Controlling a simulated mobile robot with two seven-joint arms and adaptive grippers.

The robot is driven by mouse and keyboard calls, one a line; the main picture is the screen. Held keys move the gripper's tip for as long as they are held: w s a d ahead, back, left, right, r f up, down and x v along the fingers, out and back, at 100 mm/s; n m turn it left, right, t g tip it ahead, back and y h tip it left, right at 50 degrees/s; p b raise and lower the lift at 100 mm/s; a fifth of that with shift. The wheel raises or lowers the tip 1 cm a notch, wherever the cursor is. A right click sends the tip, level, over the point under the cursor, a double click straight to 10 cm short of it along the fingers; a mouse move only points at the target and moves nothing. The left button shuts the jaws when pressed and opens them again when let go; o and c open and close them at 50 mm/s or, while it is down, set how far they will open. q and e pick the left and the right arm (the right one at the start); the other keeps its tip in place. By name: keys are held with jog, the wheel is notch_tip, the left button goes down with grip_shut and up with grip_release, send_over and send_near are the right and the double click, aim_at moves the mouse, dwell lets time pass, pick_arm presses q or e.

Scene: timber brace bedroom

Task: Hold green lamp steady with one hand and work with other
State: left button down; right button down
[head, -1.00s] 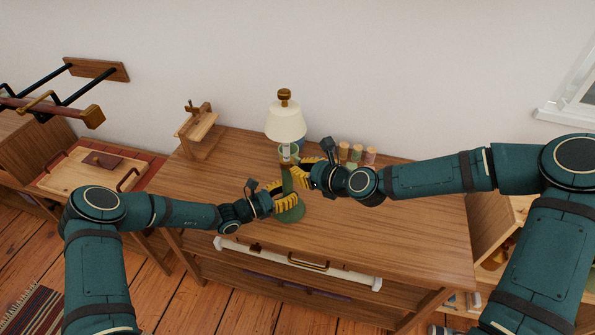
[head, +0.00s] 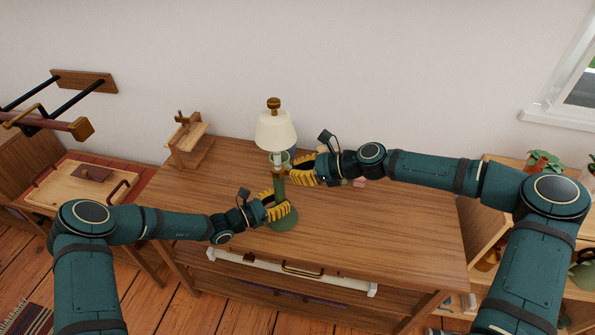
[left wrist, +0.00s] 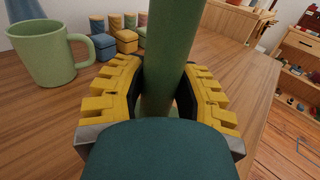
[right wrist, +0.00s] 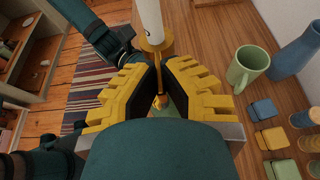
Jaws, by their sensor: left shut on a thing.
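The green lamp stands upright on the wooden table, its cream shade (head: 276,131) on top and its round green base (head: 284,219) below. My left gripper (head: 277,207) is shut on the green stem (left wrist: 167,50) low down, just above the base. My right gripper (head: 303,170) is higher, beside the upper stem under the shade. In the right wrist view, the fingers of the right gripper (right wrist: 160,75) are partly apart, with a small brass knob (right wrist: 160,101) of the lamp between them. I cannot see firm contact there.
A green mug (right wrist: 243,72) stands close behind the lamp, with a blue vase (right wrist: 298,50) beside it. Several small coloured blocks (right wrist: 265,110) stand nearby. A wooden stand (head: 187,140) is at the table's back left. The right part of the tabletop (head: 400,230) is clear.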

jog(key=shift+f, duration=0.1)
jog(key=c, duration=1.1)
grip_release()
jog(key=v, duration=1.2)
pick_arm(q)
jog(key=c, duration=0.6)
grip_release()
